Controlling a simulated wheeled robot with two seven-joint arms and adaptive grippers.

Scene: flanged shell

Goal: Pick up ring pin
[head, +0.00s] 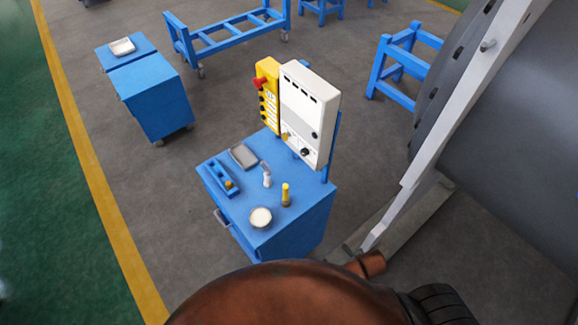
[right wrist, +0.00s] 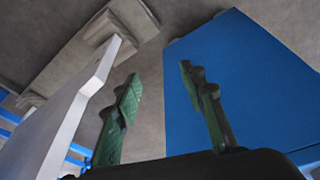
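No part stands out clearly as the ring pin. In the head view, small items stand on the blue cart top (head: 238,212): a yellow upright piece (head: 286,196), a small white bottle-like piece (head: 267,179), a round pale dish (head: 260,218) and a blue holder (head: 217,178) with a small orange piece (head: 229,185). They are too small to tell more. My right gripper (right wrist: 160,88) shows in the right wrist view with its two green fingers apart and nothing between them. A blue panel is behind its right finger. My left gripper is not in view.
A grey tray (head: 243,156) lies on the cart. A white control box (head: 308,115) and a yellow button box (head: 267,95) rise at its back. A large grey shell (head: 510,140) with a pale upright beam (head: 455,125) stands at right. Grey floor is open left of the cart.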

